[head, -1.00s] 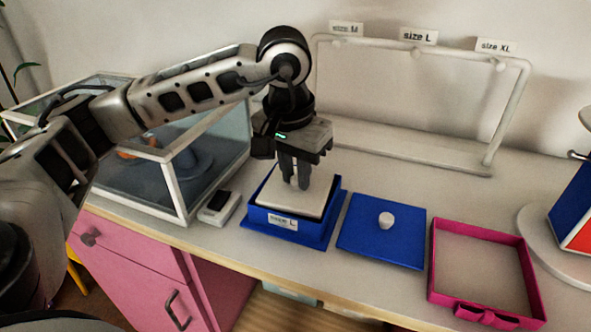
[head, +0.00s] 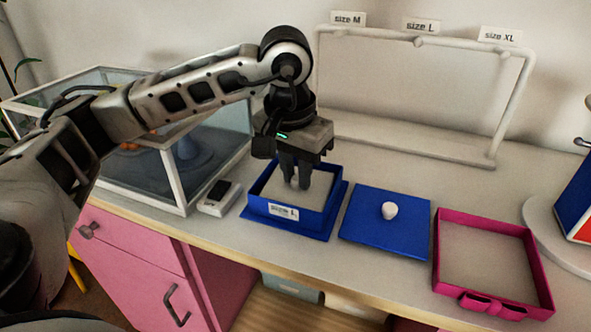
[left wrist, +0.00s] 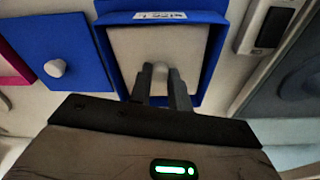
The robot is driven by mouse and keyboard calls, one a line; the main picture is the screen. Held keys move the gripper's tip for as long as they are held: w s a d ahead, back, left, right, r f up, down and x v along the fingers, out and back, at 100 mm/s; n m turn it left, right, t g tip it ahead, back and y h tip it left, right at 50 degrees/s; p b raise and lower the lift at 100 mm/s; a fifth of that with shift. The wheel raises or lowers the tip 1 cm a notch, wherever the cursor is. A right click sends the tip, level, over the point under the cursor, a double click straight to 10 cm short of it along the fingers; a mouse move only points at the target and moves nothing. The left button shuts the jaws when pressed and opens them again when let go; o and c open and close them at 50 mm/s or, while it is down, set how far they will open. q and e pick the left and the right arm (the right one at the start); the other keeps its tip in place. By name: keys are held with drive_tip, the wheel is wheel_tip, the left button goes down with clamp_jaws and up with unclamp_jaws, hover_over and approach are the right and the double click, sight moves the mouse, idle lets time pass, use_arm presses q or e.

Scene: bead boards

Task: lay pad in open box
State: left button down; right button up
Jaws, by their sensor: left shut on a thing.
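The open blue box (head: 314,222) with a "size L" label stands on the table, left of centre. The pale pad (head: 319,184) is inside it, below the rim; it also shows in the left wrist view (left wrist: 196,48), framed by the box walls. My left gripper (head: 297,186) points down into the box and is shut on the pad's small white knob. The fingers partly hide the knob. In the left wrist view the fingertips (left wrist: 160,70) are at the knob. Whether the pad rests on the box floor cannot be seen. My right gripper is not in view.
A blue lid with a white knob (head: 389,211) lies right of the box. A pink open tray with a bow (head: 537,281) is further right. A small white device (head: 220,199) and a glass case (head: 174,172) stand left. A white rack (head: 405,148) stands behind.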

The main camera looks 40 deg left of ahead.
use_arm(q)
drive_tip(key=shift+w+d+f+b, duration=0.1)
drive_tip(key=shift+f+b, duration=0.1)
drive_tip(key=shift+b, duration=0.1)
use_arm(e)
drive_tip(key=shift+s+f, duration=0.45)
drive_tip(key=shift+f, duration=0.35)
use_arm(q)
drive_tip(key=c, duration=0.8)
unclamp_jaws()
drive_tip(key=shift+c, duration=0.2)
drive_tip(key=shift+r, duration=0.15)
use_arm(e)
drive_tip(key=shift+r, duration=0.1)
use_arm(q)
drive_tip(key=shift+r+p, duration=2.25)
drive_tip(key=shift+r, duration=1.05)
drive_tip(key=shift+a+r+p, duration=0.2)
drive_tip(key=shift+r+p, duration=0.25)
drive_tip(key=shift+r, duration=0.25)
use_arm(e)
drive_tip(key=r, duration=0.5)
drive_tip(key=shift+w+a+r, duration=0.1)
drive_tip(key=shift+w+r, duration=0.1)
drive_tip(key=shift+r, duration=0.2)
